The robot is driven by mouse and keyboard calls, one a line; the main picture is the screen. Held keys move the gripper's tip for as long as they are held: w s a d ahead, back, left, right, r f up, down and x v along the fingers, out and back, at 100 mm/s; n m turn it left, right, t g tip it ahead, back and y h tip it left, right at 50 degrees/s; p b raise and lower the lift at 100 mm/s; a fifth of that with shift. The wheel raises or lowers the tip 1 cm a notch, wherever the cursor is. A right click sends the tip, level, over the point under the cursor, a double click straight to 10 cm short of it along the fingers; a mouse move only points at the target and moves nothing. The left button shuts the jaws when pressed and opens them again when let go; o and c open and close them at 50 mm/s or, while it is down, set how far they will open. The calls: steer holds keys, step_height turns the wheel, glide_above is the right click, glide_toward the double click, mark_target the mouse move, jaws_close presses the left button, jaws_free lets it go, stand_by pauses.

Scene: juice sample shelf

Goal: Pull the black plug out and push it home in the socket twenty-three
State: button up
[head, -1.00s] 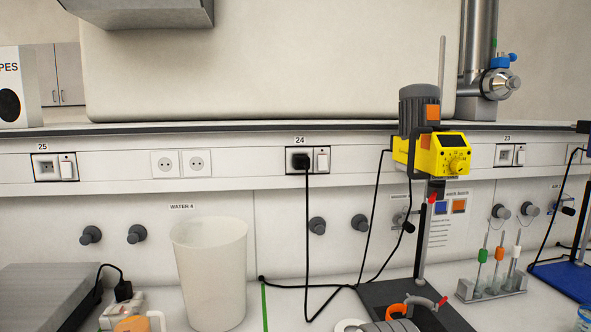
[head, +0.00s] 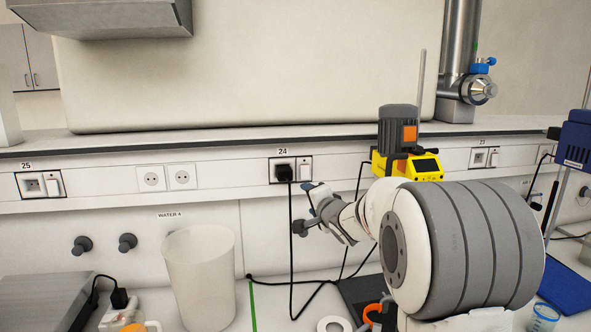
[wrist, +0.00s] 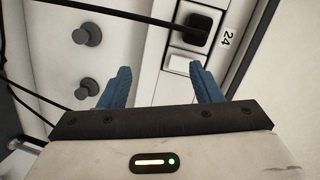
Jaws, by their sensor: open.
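The black plug (head: 284,172) sits in the socket labelled 24 on the wall rail, its cable hanging down. In the wrist view the plug (wrist: 195,27) is beyond the right fingertip, beside the 24 label. My gripper (wrist: 158,85) has its two blue fingers apart with nothing between them. In the head view my gripper (head: 314,208) is just below and right of the plug, apart from it. Socket 23 (head: 479,158) is farther right on the same rail, with a white switch beside it; its opening looks empty.
A yellow stirrer (head: 427,165) stands between the two sockets, partly hidden by my arm. A white bucket (head: 200,285) is at lower left. Grey knobs (head: 127,242) stick out below the rail. Socket 25 (head: 32,186) is at far left.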

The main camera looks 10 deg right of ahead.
mark_target(288, 175)
steer(key=w+a+r+y+p, duration=0.1)
steer(key=w, duration=0.2)
steer(key=w+a+r+y+p, duration=0.1)
steer(key=w+a, duration=0.1)
steer(key=w, duration=0.2)
steer(key=w+a+r+m+t+y+p, duration=0.1)
steer(key=w, duration=0.3)
steer(key=shift+a+r+y, duration=0.2)
steer(key=shift+r+y, duration=0.1)
steer(key=shift+w+a+f+p, duration=0.2)
steer(key=shift+w+a+p, duration=0.05)
steer(key=shift+w+p, duration=0.25)
steer(key=c, duration=1.2)
